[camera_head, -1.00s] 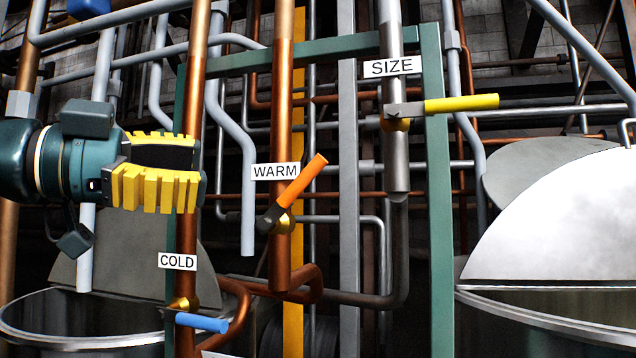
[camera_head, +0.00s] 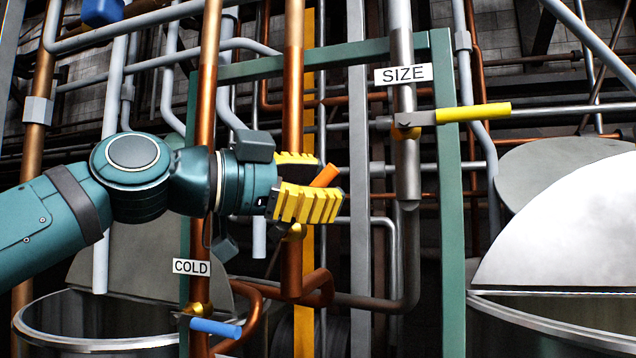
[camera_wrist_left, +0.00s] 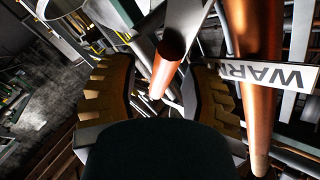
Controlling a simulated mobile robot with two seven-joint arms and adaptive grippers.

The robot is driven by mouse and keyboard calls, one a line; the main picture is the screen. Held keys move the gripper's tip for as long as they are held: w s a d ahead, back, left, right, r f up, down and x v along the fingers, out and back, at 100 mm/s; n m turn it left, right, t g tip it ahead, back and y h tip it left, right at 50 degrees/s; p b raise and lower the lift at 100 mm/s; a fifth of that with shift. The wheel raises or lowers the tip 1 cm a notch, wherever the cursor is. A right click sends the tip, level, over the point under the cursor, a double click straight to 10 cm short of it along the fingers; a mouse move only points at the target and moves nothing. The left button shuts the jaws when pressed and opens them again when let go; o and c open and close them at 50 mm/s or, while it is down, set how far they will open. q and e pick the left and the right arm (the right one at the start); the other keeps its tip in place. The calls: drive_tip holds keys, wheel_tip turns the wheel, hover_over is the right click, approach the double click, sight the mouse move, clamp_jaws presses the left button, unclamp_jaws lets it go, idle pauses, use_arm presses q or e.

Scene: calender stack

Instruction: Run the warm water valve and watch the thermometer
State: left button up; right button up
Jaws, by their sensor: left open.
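The orange handle of the warm valve (camera_head: 326,175) shows its tip between the fingers of my left gripper (camera_head: 325,188). My left gripper is open around the handle; the rest of the handle is hidden behind the fingers. The brass valve body (camera_head: 296,232) shows just below them on a copper pipe. In the left wrist view, an orange-brown bar (camera_wrist_left: 162,75) lies between the two spread fingers, and the WARM label (camera_wrist_left: 265,75) is upside down beside them. I see no thermometer. My right gripper is not in view.
The cold valve's blue handle (camera_head: 215,327) is below, under the COLD label (camera_head: 191,267). The size valve's yellow handle (camera_head: 474,112) points right, under the SIZE label (camera_head: 403,74). A green frame (camera_head: 449,220) and several pipes crowd the space. Metal vats stand at both sides.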

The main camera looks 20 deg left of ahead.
use_arm(q)
clamp_jaws()
idle(0.5)
drive_tip(key=shift+d+f+m+g+y+p, duration=0.4)
drive_tip(key=shift+d+f+m+y+p, duration=0.1)
drive_tip(key=shift+f+m+y+p, duration=0.15)
drive_tip(key=shift+d+f+m+g+y+p, duration=0.2)
drive_tip(key=shift+f+m+g+y+p, duration=0.15)
drive_tip(key=shift+f+m+y, duration=0.35)
drive_tip(key=shift+d+f+m+g+y+p, duration=0.25)
drive_tip(key=shift+f+m+y+p, duration=0.25)
drive_tip(key=shift+f+y, duration=0.3)
drive_tip(key=shift+d+f+m+g+y+p, duration=0.2)
drive_tip(key=shift+f+m+g+y+p, duration=0.15)
drive_tip(key=shift+f+m+y, duration=0.45)
